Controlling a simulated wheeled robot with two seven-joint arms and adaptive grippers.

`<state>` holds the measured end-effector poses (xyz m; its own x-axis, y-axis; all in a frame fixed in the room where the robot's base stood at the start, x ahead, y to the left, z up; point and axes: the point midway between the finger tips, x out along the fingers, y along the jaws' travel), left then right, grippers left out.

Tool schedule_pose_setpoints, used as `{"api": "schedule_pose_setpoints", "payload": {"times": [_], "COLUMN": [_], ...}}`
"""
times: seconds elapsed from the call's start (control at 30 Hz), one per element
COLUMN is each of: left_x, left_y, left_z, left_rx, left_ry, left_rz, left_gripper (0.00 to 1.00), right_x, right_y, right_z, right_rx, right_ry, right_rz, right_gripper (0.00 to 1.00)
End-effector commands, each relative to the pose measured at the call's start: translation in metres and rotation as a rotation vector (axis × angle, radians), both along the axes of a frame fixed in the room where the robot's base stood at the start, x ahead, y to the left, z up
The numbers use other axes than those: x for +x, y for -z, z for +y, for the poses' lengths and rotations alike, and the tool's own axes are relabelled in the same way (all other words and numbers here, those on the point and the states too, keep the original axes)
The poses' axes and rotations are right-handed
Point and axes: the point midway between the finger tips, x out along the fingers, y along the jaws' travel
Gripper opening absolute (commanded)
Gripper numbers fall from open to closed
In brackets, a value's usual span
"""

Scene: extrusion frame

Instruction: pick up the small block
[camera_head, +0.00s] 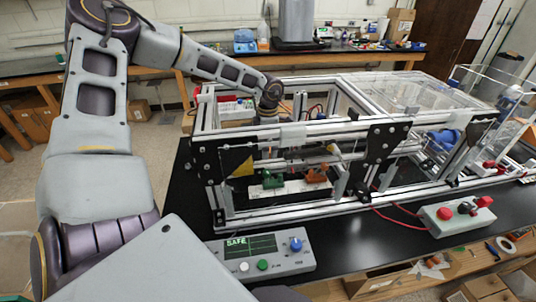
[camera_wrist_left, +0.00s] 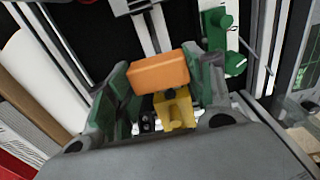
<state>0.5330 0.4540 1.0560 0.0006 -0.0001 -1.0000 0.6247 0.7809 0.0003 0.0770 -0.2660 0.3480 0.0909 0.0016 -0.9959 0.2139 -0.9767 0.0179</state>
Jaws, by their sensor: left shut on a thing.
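The small block (camera_wrist_left: 160,73) is orange and box-shaped, seen close up in the left wrist view. My left gripper (camera_wrist_left: 157,62) is shut on it, with a green-padded finger at each side. A yellow piece (camera_wrist_left: 176,109) with a dark round spot shows just below the block in that picture, between the fingers; I cannot tell whether it touches the block. In the head view my left arm reaches over the metal frame, and its gripper and the block are not clearly visible behind the bars. My right gripper is in neither view.
The aluminium extrusion frame (camera_head: 330,131) surrounds the working space on the black table. A white rail (camera_head: 288,187) inside carries a green part (camera_head: 271,182) and an orange part (camera_head: 316,176). A control box (camera_head: 262,252) reading SAFE and a red-button box (camera_head: 456,214) stand in front.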

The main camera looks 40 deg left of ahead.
Motion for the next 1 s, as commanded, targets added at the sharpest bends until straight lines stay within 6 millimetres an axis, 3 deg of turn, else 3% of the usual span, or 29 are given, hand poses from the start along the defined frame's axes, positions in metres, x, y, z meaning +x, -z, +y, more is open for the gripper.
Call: {"api": "schedule_pose_setpoints", "payload": {"times": [0.7,1.0], "left_x": [0.000,0.000], "left_y": [-0.115,-0.136], "left_z": [0.000,0.000], "left_rx": [0.000,0.001], "left_ry": [0.000,-0.001], "left_rz": [-0.003,0.001], "left_gripper": [0.37,0.37], "right_x": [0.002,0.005], "right_y": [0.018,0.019], "right_z": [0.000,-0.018], "right_rx": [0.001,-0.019], "right_ry": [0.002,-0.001], "right_rz": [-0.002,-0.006], "right_gripper": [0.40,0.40]}}
